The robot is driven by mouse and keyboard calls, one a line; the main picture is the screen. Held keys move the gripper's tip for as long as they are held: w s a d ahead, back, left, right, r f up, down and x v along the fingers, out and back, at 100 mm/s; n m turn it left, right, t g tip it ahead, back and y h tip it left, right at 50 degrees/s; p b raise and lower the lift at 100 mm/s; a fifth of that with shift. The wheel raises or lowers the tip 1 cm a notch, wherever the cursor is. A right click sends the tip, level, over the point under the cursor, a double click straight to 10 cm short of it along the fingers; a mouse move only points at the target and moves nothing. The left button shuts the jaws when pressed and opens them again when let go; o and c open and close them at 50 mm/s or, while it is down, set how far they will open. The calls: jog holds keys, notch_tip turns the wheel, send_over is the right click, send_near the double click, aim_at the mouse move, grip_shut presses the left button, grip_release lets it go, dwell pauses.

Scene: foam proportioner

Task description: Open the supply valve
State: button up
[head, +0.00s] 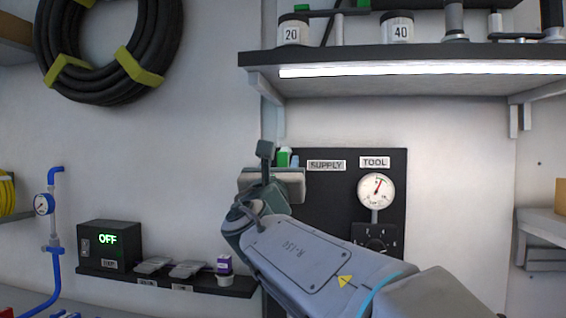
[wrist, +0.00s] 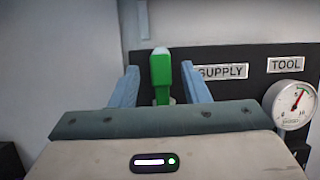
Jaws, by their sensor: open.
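The supply valve's green handle (wrist: 161,72) stands upright in the wrist view, left of the SUPPLY label (wrist: 222,72). My gripper (wrist: 160,88) is open, with one blue-grey finger on each side of the handle and gaps between. I cannot tell how deep the handle sits between the fingers. In the head view only a small part of the green handle (head: 284,156) shows above my gripper (head: 281,163). My wrist hides the valve body and the pipe below it.
A dark panel (head: 335,210) carries the TOOL label (head: 375,162) and a round gauge (head: 376,190), right of the valve. A lit shelf (head: 420,60) juts out above. A box reading OFF (head: 108,243) stands on a low shelf at left.

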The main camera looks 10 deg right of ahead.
jog(key=b+v, duration=0.1)
jog(key=v, duration=0.8)
jog(key=shift+s, duration=0.3)
jog(key=shift+f, duration=0.1)
jog(key=s+d+f+m+g+p, duration=0.2)
jog(key=d+f+m+g+p, duration=0.1)
jog(key=d+f+m+g, duration=0.45)
jog(key=s+d+f+m+g+p, duration=0.2)
jog(key=d+f+m+g+p, duration=0.3)
jog(key=f+m, duration=0.45)
jog(key=s+a+f+m+g+y+p, duration=0.3)
jog(key=s+f+m+g+y, duration=0.3)
jog(key=s+f+m, duration=0.8)
jog(key=shift+m+y+p, duration=0.5)
jog(key=shift+m+p, duration=0.25)
jog(key=shift+m, duration=0.15)
jog(key=shift+a, duration=0.1)
